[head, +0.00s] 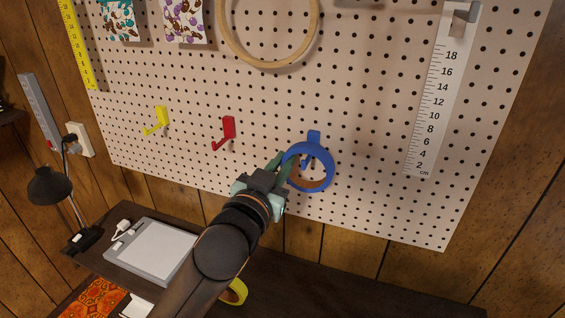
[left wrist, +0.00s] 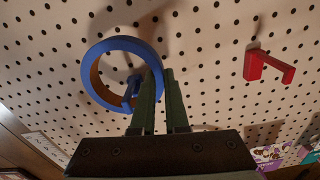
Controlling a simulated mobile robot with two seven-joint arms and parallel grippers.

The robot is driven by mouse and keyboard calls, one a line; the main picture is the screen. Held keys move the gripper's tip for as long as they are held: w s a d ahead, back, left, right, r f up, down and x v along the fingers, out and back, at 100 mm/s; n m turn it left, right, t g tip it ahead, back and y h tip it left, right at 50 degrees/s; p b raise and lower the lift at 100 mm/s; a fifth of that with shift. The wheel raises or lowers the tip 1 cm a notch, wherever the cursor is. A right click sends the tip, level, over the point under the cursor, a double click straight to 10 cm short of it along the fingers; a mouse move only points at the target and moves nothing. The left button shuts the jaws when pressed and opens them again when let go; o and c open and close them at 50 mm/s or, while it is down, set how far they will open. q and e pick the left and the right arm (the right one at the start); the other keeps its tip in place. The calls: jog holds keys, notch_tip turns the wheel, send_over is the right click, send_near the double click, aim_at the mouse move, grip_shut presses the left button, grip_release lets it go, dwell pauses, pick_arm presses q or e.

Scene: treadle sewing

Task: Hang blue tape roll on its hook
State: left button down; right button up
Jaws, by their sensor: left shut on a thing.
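The blue tape roll (head: 327,180) is upright in front of the pegboard, and it also shows in the left wrist view (left wrist: 97,50). My left gripper (head: 284,168) is shut on the left part of its rim in the head view; the fingers (left wrist: 161,80) pinch the ring wall in the left wrist view. The blue hook (head: 314,136) has its plate just above the roll. Its prong shows through the roll's opening in both views, also in the left wrist view (left wrist: 132,91). I cannot tell whether the roll rests on the prong. My right gripper is not in view.
A red hook (head: 228,128) and a yellow hook (head: 158,119) are empty on the pegboard (head: 370,110) to the left. A ruler (head: 440,100) hangs at right, a wooden hoop (head: 268,64) above. A yellow ring (head: 238,291) is partly hidden behind my arm. A lamp (head: 50,186) stands left.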

pick_arm(q)
jog(key=shift+f+b, duration=0.35)
jog(key=shift+f, duration=0.4)
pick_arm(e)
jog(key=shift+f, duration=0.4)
pick_arm(q)
jog(key=c, duration=0.8)
grip_release()
jog(key=shift+c, duration=0.2)
